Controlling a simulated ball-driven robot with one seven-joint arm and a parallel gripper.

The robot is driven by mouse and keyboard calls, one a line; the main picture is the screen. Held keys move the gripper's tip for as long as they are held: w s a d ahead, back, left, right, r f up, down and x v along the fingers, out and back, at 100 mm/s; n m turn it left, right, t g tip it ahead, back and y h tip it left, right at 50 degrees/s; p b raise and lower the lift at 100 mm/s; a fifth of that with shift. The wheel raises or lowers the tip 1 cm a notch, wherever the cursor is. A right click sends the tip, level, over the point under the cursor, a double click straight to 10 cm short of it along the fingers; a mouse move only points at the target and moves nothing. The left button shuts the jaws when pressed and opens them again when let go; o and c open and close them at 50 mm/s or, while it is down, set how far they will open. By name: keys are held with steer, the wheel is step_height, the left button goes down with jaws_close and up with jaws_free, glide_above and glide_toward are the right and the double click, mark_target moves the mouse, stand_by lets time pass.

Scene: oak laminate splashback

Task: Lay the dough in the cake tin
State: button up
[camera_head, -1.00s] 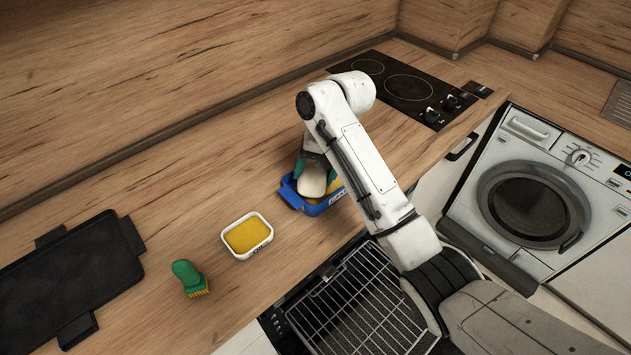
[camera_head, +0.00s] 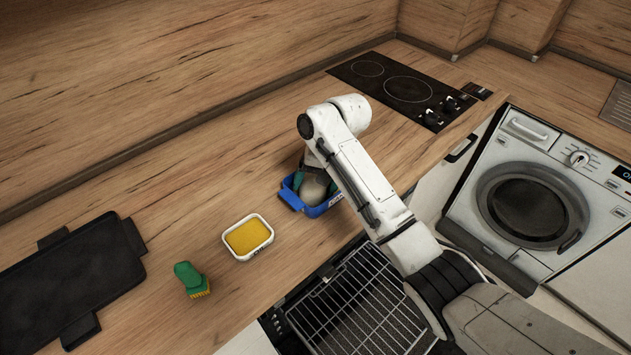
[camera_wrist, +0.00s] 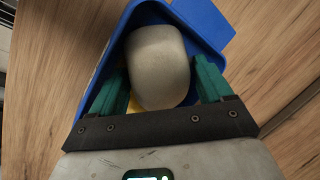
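The dough (camera_head: 311,190) is a pale rounded lump. In the wrist view, the dough (camera_wrist: 159,66) lies within the blue walls of the tin (camera_wrist: 205,22). My gripper (camera_wrist: 161,75) has its green fingers on either side of the dough. The left finger looks very close to the dough. My arm covers part of the tin's right side in the head view.
A white dish with yellow inside (camera_head: 248,237) stands left of the tin. A green brush (camera_head: 188,276) and a black tray (camera_head: 65,280) are further left. A black hob (camera_head: 408,88) lies behind. An open wire rack (camera_head: 358,308) is below the counter's front edge.

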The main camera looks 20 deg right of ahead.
steer(key=p+v, duration=0.1)
steer(key=v, duration=1.1)
steer(key=shift+r, duration=0.2)
